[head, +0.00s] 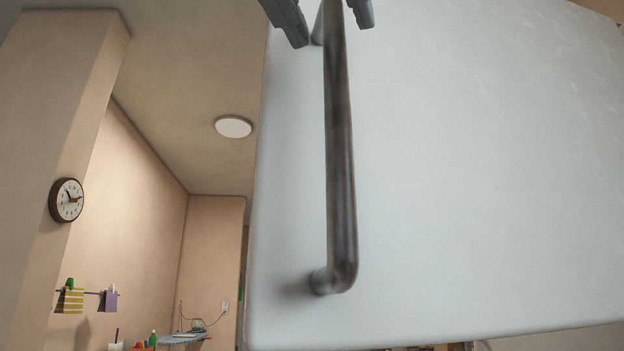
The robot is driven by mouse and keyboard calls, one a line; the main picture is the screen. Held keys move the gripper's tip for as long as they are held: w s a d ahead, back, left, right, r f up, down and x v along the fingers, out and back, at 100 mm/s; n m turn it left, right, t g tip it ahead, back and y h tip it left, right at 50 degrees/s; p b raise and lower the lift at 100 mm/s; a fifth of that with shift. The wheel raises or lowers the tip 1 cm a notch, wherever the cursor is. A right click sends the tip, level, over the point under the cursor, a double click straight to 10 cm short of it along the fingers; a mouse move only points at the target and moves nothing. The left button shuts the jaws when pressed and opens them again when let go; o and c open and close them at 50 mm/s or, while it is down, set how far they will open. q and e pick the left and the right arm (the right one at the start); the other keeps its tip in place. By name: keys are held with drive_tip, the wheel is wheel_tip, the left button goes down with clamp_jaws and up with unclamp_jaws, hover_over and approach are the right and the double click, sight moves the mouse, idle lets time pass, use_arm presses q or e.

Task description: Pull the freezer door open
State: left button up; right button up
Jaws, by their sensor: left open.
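The white freezer door (480,180) fills the right and middle of the head view. A long dark metal bar handle (340,160) runs up and down near the door's left edge, with its lower mount at the bottom. My left gripper (333,36) comes in at the top edge, open, with one finger on each side of the handle's upper end. I cannot tell whether the fingers touch the bar. Most of that gripper is out of frame. My right gripper is not in view. How far the door is open cannot be told.
Left of the door is a room with beige walls, a round clock (67,200) and a ceiling lamp (233,127). A rail with cloths (72,299) hangs low at left. An iron-like item on a board (185,338) shows at the bottom.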

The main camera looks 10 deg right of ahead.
use_arm(q)
drive_tip(key=v, duration=0.3)
drive_tip(key=shift+s+a, duration=0.15)
drive_tip(key=shift+s, duration=0.25)
idle(0.3)
